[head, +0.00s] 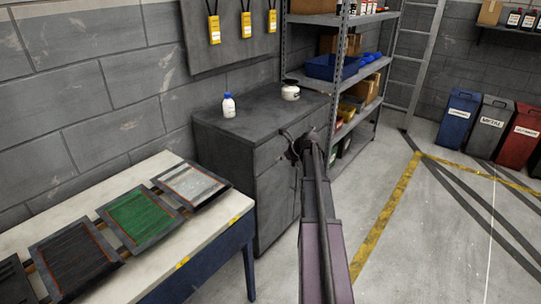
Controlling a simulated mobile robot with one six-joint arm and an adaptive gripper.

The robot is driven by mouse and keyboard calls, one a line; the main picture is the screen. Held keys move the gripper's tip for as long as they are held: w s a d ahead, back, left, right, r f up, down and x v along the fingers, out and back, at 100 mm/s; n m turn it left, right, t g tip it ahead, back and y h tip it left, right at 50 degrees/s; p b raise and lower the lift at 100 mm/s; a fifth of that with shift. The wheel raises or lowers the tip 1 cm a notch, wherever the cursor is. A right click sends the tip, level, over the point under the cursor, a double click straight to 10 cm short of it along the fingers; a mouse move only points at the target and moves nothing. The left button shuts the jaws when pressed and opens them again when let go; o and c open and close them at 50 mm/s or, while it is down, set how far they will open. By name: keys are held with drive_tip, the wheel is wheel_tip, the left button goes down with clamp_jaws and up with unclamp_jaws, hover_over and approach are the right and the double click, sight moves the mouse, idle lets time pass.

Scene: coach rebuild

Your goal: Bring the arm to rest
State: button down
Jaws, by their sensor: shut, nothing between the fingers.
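My gripper (291,146) shows in the head view at the end of my outstretched arm. It appears in front of the right part of the dark grey cabinet (222,126). Its fingers are shut with nothing held between them. The fingertips are small and dark here, and part of the gripper is hidden behind my own arm.
A white bottle (229,106) and a white jar with a dark lid (290,92) stand on the cabinet. A white-topped bench (172,254) with framed panels is at left. Metal shelving (318,86) stands behind. Open floor (430,250) lies right; bins (489,127) stand beyond.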

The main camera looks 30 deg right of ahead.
drive_tip(key=s+a+n+g+p, duration=0.1)
drive_tip(key=s+a+n, duration=0.1)
drive_tip(key=a+n, duration=0.3)
drive_tip(key=s+a+r+n+g+p, duration=0.1)
drive_tip(key=a+n, duration=0.4)
drive_tip(key=a, duration=0.7)
drive_tip(key=s+a+n+g+p, duration=0.2)
drive_tip(key=s+a+n, duration=0.3)
drive_tip(key=a, duration=0.4)
drive_tip(key=shift+a+r+n+g+p, duration=0.25)
drive_tip(key=shift+n+g+p, duration=0.2)
drive_tip(key=shift+p, duration=0.3)
drive_tip(key=s+a+r+n+g+h+p, duration=0.1)
drive_tip(key=s+a+n+g+p, duration=0.1)
drive_tip(key=s+a+n, duration=0.6)
drive_tip(key=s+a+r+n+g+h+p, duration=0.1)
drive_tip(key=s+a+r+n+p, duration=0.1)
drive_tip(key=s+a+n, duration=0.6)
drive_tip(key=shift+r+g+h+p, duration=0.25)
drive_tip(key=shift+g+h+p, duration=0.15)
drive_tip(key=shift+p, duration=0.1)
drive_tip(key=shift+n, duration=0.25)
